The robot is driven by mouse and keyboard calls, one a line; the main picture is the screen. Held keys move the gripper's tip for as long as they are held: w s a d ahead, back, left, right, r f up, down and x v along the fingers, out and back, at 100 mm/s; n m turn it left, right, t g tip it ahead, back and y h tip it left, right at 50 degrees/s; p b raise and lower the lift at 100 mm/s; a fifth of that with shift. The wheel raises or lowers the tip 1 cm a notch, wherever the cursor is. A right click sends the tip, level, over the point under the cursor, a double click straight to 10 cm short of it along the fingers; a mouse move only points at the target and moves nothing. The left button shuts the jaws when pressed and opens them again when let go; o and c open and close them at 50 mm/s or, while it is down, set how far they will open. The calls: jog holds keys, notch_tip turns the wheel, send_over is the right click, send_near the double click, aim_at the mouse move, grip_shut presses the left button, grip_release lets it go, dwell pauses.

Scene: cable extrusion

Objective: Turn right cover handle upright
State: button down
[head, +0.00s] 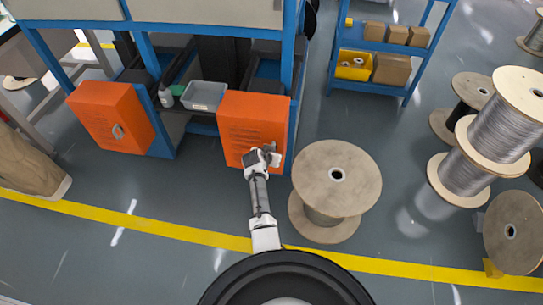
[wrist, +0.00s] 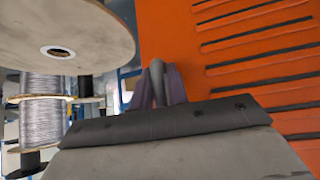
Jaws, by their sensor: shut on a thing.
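The right orange cover (head: 253,120) is a box front with slots, low on the blue machine frame. It fills the right of the wrist view (wrist: 230,50). My gripper (head: 274,150) is at its lower right part. In the wrist view my gripper's fingers (wrist: 158,88) are closed around a grey handle (wrist: 157,67) at the cover's edge. The handle's end shows between the fingers; the rest is hidden. In the head view my gripper covers the handle, so I cannot tell its exact angle.
A wooden cable spool (head: 337,180) stands close to the right of my gripper, and a spool also shows left in the wrist view (wrist: 60,25). The left orange cover (head: 110,115) has its own handle. A grey bin (head: 204,95) sits between the covers. Floor in front is clear.

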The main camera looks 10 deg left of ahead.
jog(key=shift+d, duration=0.1)
jog(key=c, duration=1.5)
grip_release()
jog(key=shift+o, duration=0.2)
jog(key=v, duration=1.3)
jog(key=shift+s+r, duration=0.25)
jog(key=shift+r, duration=0.05)
